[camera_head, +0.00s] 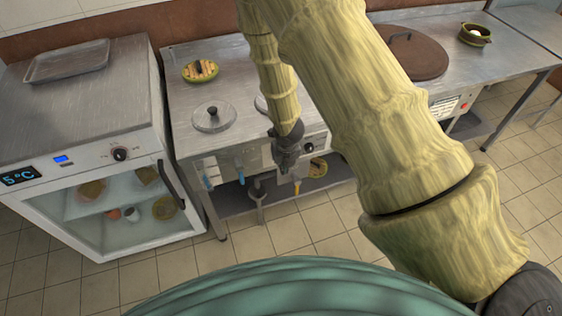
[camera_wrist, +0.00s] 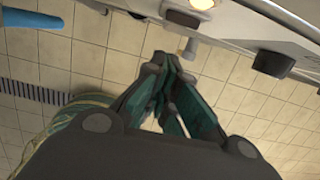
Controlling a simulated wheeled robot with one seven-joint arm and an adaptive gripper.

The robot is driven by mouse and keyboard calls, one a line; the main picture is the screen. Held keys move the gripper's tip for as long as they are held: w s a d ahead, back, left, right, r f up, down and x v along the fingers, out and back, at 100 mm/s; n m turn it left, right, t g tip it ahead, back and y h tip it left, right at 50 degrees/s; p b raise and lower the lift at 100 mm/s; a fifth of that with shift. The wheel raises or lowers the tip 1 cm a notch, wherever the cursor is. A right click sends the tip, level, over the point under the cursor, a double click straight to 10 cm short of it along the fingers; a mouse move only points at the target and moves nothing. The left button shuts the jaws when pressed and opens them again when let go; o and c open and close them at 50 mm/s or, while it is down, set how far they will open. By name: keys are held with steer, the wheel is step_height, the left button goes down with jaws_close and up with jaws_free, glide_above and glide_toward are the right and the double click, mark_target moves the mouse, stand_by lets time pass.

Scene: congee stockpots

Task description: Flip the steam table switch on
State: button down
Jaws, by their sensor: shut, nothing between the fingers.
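The steam table (camera_head: 190,120) stands in the middle of the head view, with round lids in its steel top. On its front panel is a dark knob (camera_head: 310,148), and a black knob (camera_wrist: 272,65) shows on the panel in the wrist view. A small grey lever (camera_wrist: 188,48), probably the switch, sticks out below a glowing round lamp (camera_wrist: 203,4). My gripper (camera_head: 287,160) is in front of the panel, shut and empty. In the wrist view its fingertips (camera_wrist: 166,62) appear close beside the lever; I cannot tell whether they touch. My arm hides part of the table.
A glass-fronted fridge (camera_head: 120,215) stands at the left with a tray (camera_head: 68,62) on top. A blue handle (camera_wrist: 35,20) juts from the panel. Tiled floor in front is clear.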

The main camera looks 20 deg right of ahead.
steer(key=s+r, duration=0.5)
steer(key=r, duration=0.4)
stand_by(0.7)
